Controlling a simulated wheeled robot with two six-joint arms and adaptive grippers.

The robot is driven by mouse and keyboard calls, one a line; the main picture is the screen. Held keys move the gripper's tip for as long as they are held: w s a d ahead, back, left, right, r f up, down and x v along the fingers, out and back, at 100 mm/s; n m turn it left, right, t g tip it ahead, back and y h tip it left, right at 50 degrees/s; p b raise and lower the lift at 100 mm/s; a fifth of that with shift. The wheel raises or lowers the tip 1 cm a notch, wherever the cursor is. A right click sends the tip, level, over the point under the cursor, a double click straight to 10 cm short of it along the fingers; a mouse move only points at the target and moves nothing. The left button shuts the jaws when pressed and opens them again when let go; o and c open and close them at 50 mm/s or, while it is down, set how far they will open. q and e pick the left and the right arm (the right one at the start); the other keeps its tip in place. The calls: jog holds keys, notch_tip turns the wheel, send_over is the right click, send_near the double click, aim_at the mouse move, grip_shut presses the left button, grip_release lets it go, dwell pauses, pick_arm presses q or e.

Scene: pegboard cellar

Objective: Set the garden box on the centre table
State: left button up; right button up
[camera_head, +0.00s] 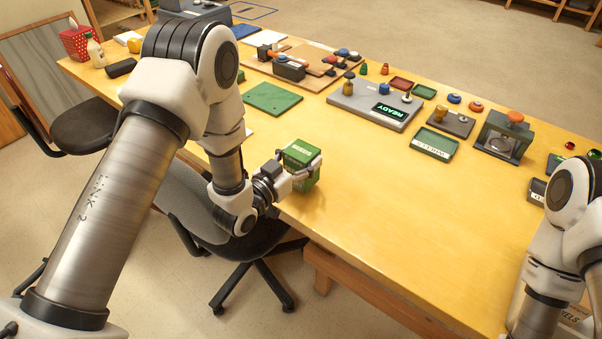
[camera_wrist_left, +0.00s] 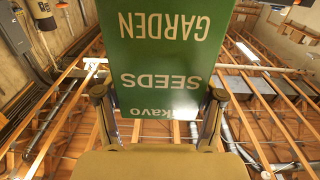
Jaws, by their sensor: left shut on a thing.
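The garden box (camera_head: 301,153) is a green carton with a paler label on top, at the near edge of the table (camera_head: 400,230). My left gripper (camera_head: 303,173) is shut on it, a finger on either side. In the left wrist view the garden box (camera_wrist_left: 166,50) fills the middle, with "GARDEN SEEDS" upside down, between the fingers of the left gripper (camera_wrist_left: 160,103). I cannot tell whether its bottom touches the tabletop. My right arm enters at the right; its gripper is not visible.
A green mat (camera_head: 272,98), a grey device reading "READY" (camera_head: 372,104), a green labelled tray (camera_head: 433,144) and a grey press-like unit (camera_head: 503,136) stand along the far side. The near middle of the tabletop is clear. A dark office chair (camera_head: 235,245) stands at the near edge.

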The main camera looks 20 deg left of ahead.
pick_arm(q)
notch_tip(320, 180, down, 2)
jog(key=shift+d+b, duration=0.15)
jog(key=shift+b, duration=0.2)
jog(key=shift+d+r, duration=0.15)
jog(key=shift+r, duration=0.05)
jog(key=shift+s+f, duration=0.1)
jog(key=shift+f, duration=0.1)
jog(key=o, duration=1.2)
jog(key=shift+o, duration=0.2)
jog(key=shift+r, duration=0.1)
